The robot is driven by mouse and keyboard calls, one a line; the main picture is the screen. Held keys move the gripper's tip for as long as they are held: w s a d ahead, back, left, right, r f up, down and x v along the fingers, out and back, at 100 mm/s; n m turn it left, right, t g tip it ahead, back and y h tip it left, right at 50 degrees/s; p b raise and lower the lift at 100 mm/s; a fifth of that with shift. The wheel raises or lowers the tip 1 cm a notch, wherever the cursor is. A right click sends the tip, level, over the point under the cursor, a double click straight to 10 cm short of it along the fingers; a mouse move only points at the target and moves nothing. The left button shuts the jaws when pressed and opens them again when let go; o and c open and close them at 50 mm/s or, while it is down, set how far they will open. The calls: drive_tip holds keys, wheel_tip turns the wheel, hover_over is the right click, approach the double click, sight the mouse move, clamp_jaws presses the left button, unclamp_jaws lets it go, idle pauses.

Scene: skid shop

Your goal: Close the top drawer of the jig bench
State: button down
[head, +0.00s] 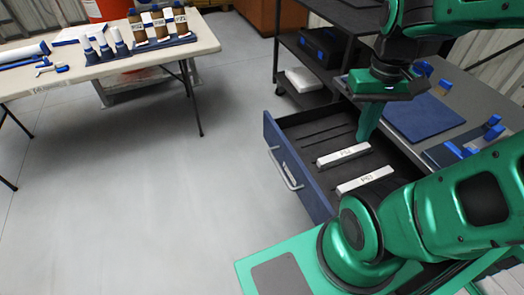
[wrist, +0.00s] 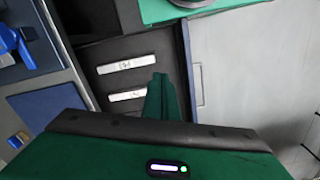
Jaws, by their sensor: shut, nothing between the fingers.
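The top drawer (head: 291,165) of the jig bench (head: 432,110) stands pulled out, with a blue front and a silver bar handle (head: 284,170). Two white labelled bars (head: 343,155) lie on its dark floor. My gripper (head: 366,137) is shut and empty, pointing down over the far part of the open drawer, near the bench side. In the wrist view, the shut fingers (wrist: 163,95) appear over the drawer (wrist: 130,52), between the white bars and the drawer front. I cannot tell whether the fingertips reach below the drawer's rim.
Blue fixtures and a blue mat (head: 424,117) lie on the bench top. A dark shelf cart (head: 305,62) stands behind the drawer. A folding table (head: 105,62) with bottles and tools is at the left. The grey floor (head: 150,190) between is clear.

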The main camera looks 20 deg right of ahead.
drive_tip(key=w+a+f+n+h, duration=0.1)
drive_tip(key=w+a+f+n, duration=0.1)
drive_tip(key=w+a+n, duration=0.35)
drive_tip(key=w+a+f+n+h, duration=0.1)
drive_tip(key=w+a+f+n, duration=0.15)
drive_tip(key=w+n, duration=0.5)
drive_tip(key=w+a+f+n+h, duration=0.1)
drive_tip(key=w+a+f+n, duration=0.35)
drive_tip(key=a, duration=0.25)
drive_tip(key=w+a+f+n, duration=0.4)
drive_tip(key=a+n, duration=0.1)
drive_tip(key=a, duration=0.2)
drive_tip(key=d+f, duration=0.6)
drive_tip(key=f, duration=0.4)
drive_tip(key=shift+w+d+f, duration=0.15)
drive_tip(key=shift+d+f, duration=0.05)
drive_tip(key=shift+f, duration=0.15)
